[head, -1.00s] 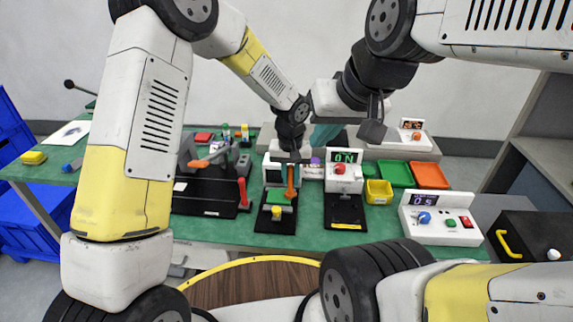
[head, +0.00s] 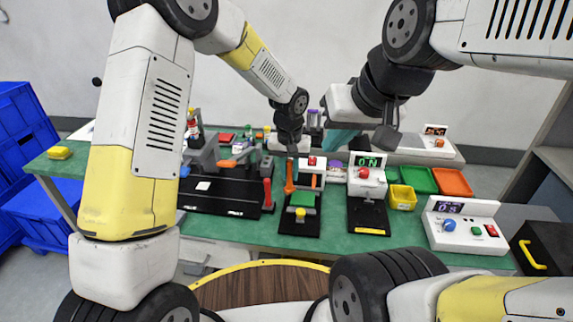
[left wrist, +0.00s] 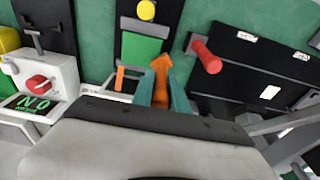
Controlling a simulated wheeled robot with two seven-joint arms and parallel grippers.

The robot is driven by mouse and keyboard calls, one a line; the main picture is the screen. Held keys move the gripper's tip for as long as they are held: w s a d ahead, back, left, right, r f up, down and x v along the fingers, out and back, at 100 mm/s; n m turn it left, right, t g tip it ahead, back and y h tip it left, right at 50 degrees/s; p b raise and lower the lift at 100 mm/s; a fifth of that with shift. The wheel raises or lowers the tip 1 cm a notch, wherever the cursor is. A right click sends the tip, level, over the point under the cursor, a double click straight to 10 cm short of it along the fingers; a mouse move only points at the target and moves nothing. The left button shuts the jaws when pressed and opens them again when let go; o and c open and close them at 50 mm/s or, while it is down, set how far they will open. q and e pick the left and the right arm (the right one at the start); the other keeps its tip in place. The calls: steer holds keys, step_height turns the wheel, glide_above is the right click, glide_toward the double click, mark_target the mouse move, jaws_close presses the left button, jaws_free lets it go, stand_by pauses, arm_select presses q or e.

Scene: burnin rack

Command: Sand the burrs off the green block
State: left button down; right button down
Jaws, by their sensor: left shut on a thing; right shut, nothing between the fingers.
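The green block (head: 303,200) sits on a black base plate behind a yellow knob (head: 300,211); the block (left wrist: 140,48) also shows in the left wrist view. My left gripper (head: 292,154) points down and is shut on an upright orange piece (head: 289,177). In the left wrist view the teal fingers (left wrist: 162,92) hold this piece, with its pointed end (left wrist: 162,64) just right of the block. Contact with the block cannot be made out. My right gripper (head: 386,138) is shut and empty, raised behind the stations. Burrs are too small to see.
Left of the block is a black fixture with a red handle (head: 267,192). Right of it is a station with a red knob (head: 363,173) and a lit display. A yellow bin (head: 402,198), green tray (head: 419,178) and orange tray (head: 452,180) stand further right.

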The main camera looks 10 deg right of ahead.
mark_target(290, 160)
arm_select(q)
steer(key=shift+r, duration=3.05)
